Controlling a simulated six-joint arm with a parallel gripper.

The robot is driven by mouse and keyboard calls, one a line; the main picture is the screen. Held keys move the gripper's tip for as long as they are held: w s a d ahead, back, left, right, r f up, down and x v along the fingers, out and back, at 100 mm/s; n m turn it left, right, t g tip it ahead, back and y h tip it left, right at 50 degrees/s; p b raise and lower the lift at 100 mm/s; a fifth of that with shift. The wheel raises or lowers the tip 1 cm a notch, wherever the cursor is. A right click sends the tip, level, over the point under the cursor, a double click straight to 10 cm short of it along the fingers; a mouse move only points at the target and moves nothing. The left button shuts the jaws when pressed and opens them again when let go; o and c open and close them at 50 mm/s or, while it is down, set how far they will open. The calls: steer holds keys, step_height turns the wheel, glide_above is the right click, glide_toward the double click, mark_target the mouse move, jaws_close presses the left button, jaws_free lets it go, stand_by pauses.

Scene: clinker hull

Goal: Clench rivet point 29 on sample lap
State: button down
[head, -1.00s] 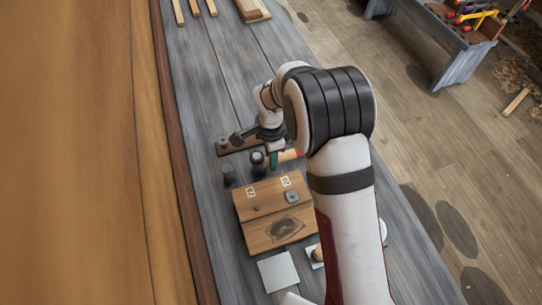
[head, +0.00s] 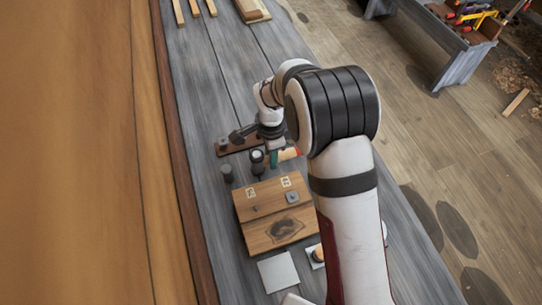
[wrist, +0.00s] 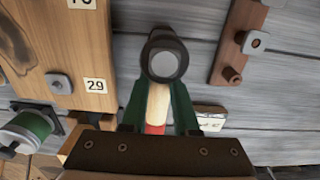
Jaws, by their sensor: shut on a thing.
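The sample lap (head: 262,238) is a wooden block of overlapped planks on the grey bench. Its number label 29 (wrist: 95,86) shows in the wrist view, with a square metal rove (wrist: 60,84) around a small rivet point beside it. My gripper (wrist: 158,108) has green fingers shut on the wooden handle of a hammer (wrist: 163,62). The hammer's dark round head with a grey face points at the wrist camera, to the right of the lap. In the head view, the hammer head (head: 257,158) shows beyond the lap's far edge, apart from the rove. My arm partly hides the handle.
A dark cylinder (head: 227,173) stands left of the hammer. A brown strip (wrist: 232,62) with metal fittings lies beyond. A grey plate (head: 278,272) lies in front of the lap. A green spool-like item (wrist: 28,130) is at the wrist view's left. The hull (head: 80,150) borders the bench.

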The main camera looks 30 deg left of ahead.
steer(key=shift+r, duration=0.25)
step_height(320, 180, up, 8)
steer(key=c, duration=1.4)
jaws_free()
jaws_close()
